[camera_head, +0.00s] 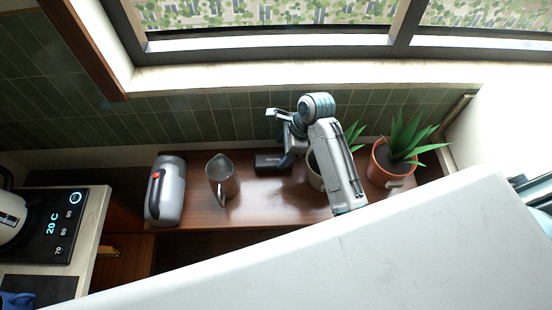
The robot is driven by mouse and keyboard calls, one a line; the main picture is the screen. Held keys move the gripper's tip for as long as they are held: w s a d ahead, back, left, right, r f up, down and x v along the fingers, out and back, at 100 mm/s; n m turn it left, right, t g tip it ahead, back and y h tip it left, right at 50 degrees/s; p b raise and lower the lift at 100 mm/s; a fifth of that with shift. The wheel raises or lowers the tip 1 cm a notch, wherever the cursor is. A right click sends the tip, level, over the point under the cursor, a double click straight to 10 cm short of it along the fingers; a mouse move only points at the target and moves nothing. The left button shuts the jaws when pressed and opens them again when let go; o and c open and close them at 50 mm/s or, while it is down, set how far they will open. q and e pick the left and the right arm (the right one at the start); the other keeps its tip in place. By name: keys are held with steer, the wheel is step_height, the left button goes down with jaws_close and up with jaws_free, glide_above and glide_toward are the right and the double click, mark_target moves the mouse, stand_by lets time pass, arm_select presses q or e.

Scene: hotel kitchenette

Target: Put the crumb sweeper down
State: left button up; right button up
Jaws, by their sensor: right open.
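The crumb sweeper appears to be the small dark block (268,161) lying on the brown wooden shelf (255,211), near the tiled wall. My right gripper (281,142) is open above its right end. One finger overlaps that end in the picture; I cannot tell whether they touch. My right wrist and forearm hide part of the shelf to the right. My left gripper is out of view.
Potted plants stand to the right, one in a terracotta pot (381,171); another is partly behind my arm. A window (270,45) is above; a kettle (12,215) sits far left.

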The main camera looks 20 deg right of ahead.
steer(key=shift+b+v, duration=0.3)
steer(key=shift+v, duration=2)
steer(key=shift+f, duration=0.1)
